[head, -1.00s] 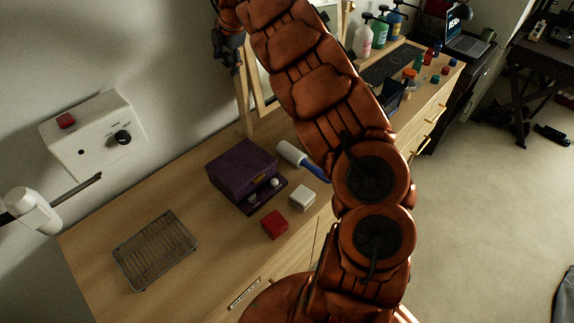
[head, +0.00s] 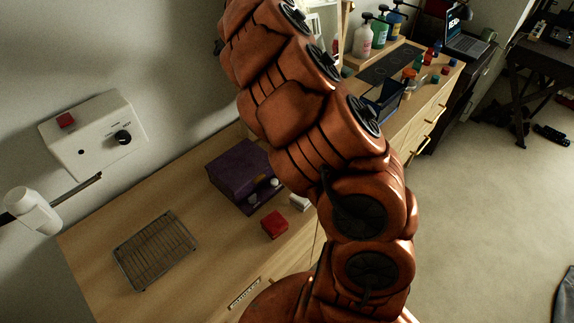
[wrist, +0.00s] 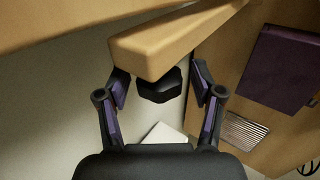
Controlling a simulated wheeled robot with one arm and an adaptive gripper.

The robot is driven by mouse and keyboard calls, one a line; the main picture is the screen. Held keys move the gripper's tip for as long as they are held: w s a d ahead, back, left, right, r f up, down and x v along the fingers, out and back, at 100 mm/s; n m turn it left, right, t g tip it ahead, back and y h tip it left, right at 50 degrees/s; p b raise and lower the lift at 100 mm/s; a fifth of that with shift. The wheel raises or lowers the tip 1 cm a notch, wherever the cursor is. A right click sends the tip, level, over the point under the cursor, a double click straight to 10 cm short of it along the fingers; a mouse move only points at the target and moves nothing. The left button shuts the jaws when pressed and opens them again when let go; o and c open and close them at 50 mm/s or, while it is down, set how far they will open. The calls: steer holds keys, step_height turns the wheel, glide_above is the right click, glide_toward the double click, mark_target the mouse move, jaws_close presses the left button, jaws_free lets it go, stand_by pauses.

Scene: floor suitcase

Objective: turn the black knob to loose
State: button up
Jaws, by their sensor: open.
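In the wrist view my gripper (wrist: 159,80) is open, with one dark, purple-padded finger on each side of a black knob (wrist: 161,87). The knob sits against the end of a pale wooden bar (wrist: 175,42), and the fingers appear apart from it. The knob's markings are not visible. In the head view my arm covers most of the wooden frame, and the gripper is almost wholly out of sight. Another black knob (head: 123,137) is on the white wall box (head: 90,138) at the left, which also has a red button (head: 66,120).
A purple box (head: 240,172), a red block (head: 274,225) and a wire rack (head: 155,252) stand on the wooden cabinet top (head: 95,245). A white cylinder (head: 33,210) hangs at the left. Bottles (head: 380,32) and a laptop (head: 467,38) stand farther back.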

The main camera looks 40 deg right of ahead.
steer(key=shift+t, duration=1.2)
steer(key=shift+a+f+t+y, duration=0.1)
steer(key=shift+t+y, duration=0.2)
steer(key=shift+t, duration=0.2)
steer(key=shift+f+t+b, duration=0.1)
steer(key=shift+t+b, duration=0.65)
steer(key=shift+t, duration=0.25)
steer(key=t+b, duration=0.2)
steer(key=b, duration=0.2)
steer(key=shift+f+y, duration=0.2)
steer(key=shift+y, duration=0.2)
steer(key=t+b, duration=0.1)
steer(key=b, duration=0.3)
steer(key=shift+t, duration=0.3)
steer(key=t+b, duration=0.1)
steer(key=b, duration=0.2)
steer(key=shift+r+t+y, duration=0.1)
steer(key=shift+t+y, duration=0.2)
